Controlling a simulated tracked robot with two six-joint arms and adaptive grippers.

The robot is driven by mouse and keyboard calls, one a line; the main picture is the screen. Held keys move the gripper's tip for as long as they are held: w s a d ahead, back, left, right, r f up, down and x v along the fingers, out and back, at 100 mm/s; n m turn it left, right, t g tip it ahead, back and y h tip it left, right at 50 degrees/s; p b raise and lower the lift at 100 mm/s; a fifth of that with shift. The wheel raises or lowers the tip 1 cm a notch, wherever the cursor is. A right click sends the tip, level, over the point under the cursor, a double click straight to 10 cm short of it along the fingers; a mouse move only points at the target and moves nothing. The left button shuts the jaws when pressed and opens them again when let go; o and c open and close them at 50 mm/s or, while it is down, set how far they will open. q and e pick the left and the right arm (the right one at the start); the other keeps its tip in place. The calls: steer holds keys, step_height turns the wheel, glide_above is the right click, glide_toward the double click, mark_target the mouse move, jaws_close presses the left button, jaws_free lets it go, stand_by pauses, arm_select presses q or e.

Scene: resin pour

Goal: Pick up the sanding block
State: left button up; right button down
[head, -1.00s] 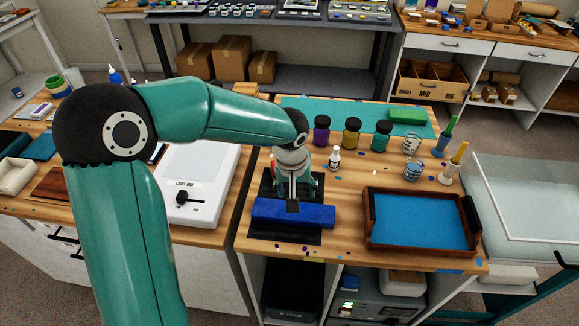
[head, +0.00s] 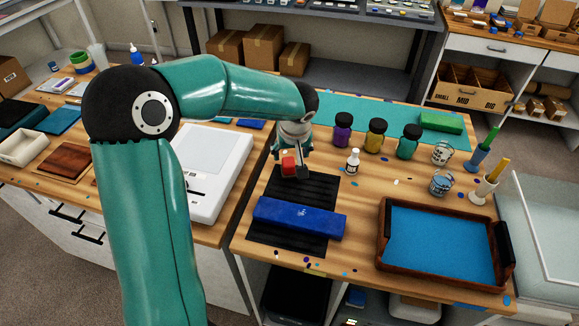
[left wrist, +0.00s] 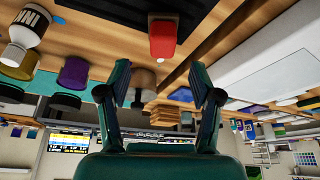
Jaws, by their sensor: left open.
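A small red block (head: 288,163) is at the back edge of a black ribbed mat, partly hidden by my left gripper (head: 298,172). In the left wrist view the red block (left wrist: 162,38) is beyond the fingertips, apart from them and lined up with the gap. My left gripper (left wrist: 162,92) is open and empty. A green block (head: 440,122) lies on the teal mat at the back right. A long blue block (head: 299,217) lies across the black mat. Which of these is the sanding block I cannot tell for sure. My right gripper is out of view.
The black mat (head: 313,192) lies on the wooden table. Dark-lidded jars (head: 376,136) and a white bottle (head: 352,161) stand right of my gripper. A blue-lined wooden tray (head: 440,244) is at the front right. A white light box (head: 205,170) is at the left.

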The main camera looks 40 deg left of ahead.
mark_target(289, 161)
arm_select(q)
steer(key=shift+x, duration=0.75)
steer(key=shift+a+f+p, duration=0.2)
steer(key=shift+f+p, duration=0.1)
steer(key=shift+f, duration=0.2)
steer(key=p+x, duration=0.1)
steer(key=x, duration=0.3)
steer(key=shift+f, duration=0.1)
steer(key=shift+c, duration=0.2)
jaws_close()
step_height(289, 161, up, 20)
